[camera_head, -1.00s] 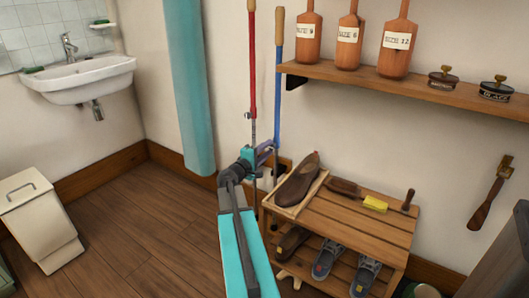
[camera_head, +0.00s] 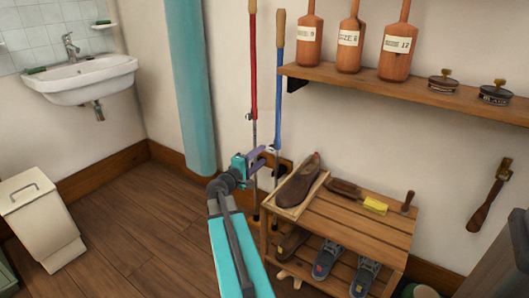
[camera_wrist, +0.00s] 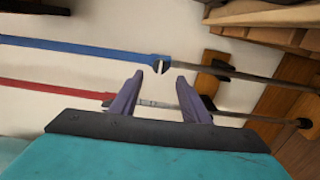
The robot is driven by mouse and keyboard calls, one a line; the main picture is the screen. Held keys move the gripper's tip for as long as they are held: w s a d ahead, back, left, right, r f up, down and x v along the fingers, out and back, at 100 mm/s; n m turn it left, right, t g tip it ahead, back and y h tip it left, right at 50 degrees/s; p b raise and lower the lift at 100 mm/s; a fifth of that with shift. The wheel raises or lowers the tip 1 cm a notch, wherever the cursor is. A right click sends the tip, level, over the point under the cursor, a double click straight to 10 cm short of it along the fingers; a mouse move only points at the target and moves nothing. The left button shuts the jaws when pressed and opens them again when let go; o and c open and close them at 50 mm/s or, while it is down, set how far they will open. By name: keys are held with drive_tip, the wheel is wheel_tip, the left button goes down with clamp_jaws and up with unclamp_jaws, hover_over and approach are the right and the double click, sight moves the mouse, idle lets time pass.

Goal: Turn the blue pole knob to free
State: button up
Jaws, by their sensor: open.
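The blue pole (camera_head: 277,95) leans upright against the wall beside the red pole (camera_head: 253,75). In the wrist view the blue pole (camera_wrist: 85,48) runs across the top, with a grey lower shaft to the right. Its small dark knob (camera_wrist: 162,68) sits where the blue tube ends, and its turn position is too small to tell. My gripper (camera_head: 268,151) is open, in front of the poles at knob height. In the wrist view its purple fingers (camera_wrist: 160,79) stand apart, with the knob in line with the gap, at or just beyond the tips. Contact cannot be told.
The red pole's shaft (camera_wrist: 150,103) passes close behind the fingers. A slatted shoe rack (camera_head: 365,226) with a brown shoe (camera_head: 298,182) stands just right. A wall shelf (camera_head: 400,88) is above right.

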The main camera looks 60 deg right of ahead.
drive_tip(key=a+p, duration=0.1)
drive_tip(key=a, duration=0.7)
drive_tip(key=shift+p, duration=0.3)
